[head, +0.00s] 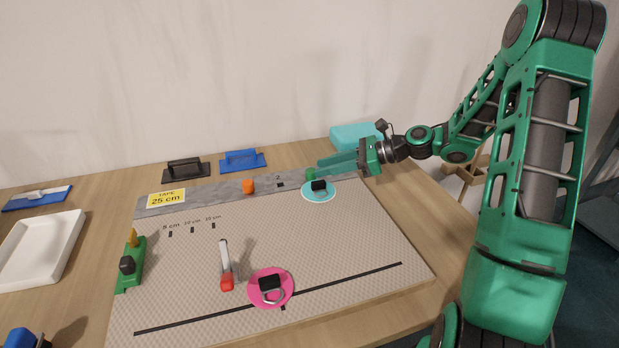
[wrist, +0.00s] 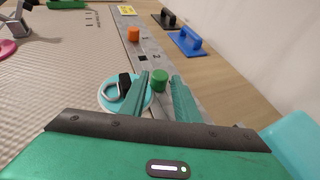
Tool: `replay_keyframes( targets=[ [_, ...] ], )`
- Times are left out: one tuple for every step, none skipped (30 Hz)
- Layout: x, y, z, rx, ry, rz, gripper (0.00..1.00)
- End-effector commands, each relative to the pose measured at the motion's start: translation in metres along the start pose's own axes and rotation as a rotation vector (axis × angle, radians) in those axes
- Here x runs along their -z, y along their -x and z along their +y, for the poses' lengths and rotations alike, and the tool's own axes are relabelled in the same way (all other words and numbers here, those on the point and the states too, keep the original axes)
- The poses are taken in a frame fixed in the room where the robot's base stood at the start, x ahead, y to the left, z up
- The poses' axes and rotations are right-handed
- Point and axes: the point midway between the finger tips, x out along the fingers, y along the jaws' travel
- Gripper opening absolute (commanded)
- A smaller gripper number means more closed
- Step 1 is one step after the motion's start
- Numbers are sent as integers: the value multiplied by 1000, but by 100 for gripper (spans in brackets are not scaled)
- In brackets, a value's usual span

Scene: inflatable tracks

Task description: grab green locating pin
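The green locating pin (wrist: 160,80) is a short green cylinder standing on the grey strip at the far edge of the mat. It also shows in the head view (head: 311,174), just left of my fingertips. My gripper (wrist: 160,76) is open, with one green finger on each side of the pin in the wrist view. A gap shows between the pin and the right finger; I cannot tell whether the left finger touches it. The fingers point left along the strip in the head view (head: 322,165).
A cyan disc (head: 318,197) with a black-and-metal fitting lies close beside the pin. An orange pin (head: 248,186) stands farther left on the strip. Blue (head: 242,160) and black (head: 186,169) handled trowels lie behind it. A teal block (head: 357,135) sits behind my gripper.

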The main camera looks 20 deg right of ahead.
Motion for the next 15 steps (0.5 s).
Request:
replay_keyframes(
  targets=[
    [0,-2,0,0,0,0,29],
    [0,-3,0,0,0,0,29],
    [1,-5,0,0,0,0,29],
    [1,-8,0,-1,0,0,29],
    [1,-11,0,-2,0,0,29],
    [2,-16,0,-3,0,0,29],
    [3,-20,0,-3,0,1,29],
    [4,-24,-1,-2,0,1,29],
    [4,-30,-1,-3,0,0,29],
    [5,-35,-1,-4,0,0,29],
    [5,-39,-1,-3,1,0,29],
    [5,-44,-1,-2,1,0,29],
    [5,-47,-1,-2,1,1,29],
    [5,-50,-1,-2,1,2,29],
    [5,-52,-2,-1,1,2,29]
  ],
)
